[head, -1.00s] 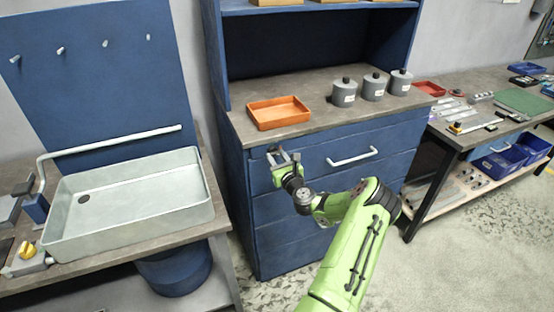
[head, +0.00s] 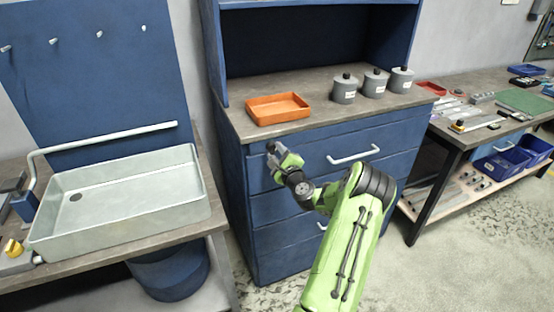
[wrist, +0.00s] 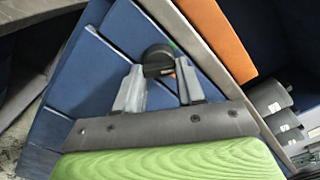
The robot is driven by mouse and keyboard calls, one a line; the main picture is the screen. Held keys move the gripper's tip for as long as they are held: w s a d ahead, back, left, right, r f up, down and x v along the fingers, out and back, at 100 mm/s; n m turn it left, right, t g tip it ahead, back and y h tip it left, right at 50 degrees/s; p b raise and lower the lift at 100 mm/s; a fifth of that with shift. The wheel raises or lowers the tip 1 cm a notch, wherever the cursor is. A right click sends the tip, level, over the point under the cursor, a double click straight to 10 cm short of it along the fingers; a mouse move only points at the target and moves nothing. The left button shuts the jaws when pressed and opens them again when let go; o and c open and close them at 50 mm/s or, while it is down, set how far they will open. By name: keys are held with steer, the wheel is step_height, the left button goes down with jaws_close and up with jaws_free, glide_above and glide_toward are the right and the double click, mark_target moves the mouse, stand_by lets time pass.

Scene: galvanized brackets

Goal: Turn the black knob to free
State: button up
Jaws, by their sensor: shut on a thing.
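The black knob (wrist: 157,58) is on the blue drawer front, near the upper left of the cabinet. In the wrist view it sits between the fingertips of my gripper (wrist: 159,78), and the gripper is shut on it. In the head view my gripper (head: 275,151) is against the top drawer's left part, and its fingers mostly hide the knob. The knob's marking and exact angle cannot be read.
An orange tray (head: 278,107) and several grey canisters (head: 344,92) stand on the cabinet top above. A drawer handle (head: 353,156) sticks out to the right of my gripper. A metal sink (head: 120,205) is at left, a cluttered workbench (head: 455,135) at right.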

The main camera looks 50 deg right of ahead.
steer(key=shift+n+b, duration=2.95)
steer(key=shift+n, duration=0.55)
steer(key=o, duration=1)
steer(key=shift+r, duration=0.1)
steer(key=shift+o, duration=0.2)
steer(key=shift+s, duration=0.1)
steer(key=b+v, duration=0.3)
steer(key=v, duration=1.2)
steer(key=shift+s+a, duration=0.2)
steer(key=shift+s, duration=0.05)
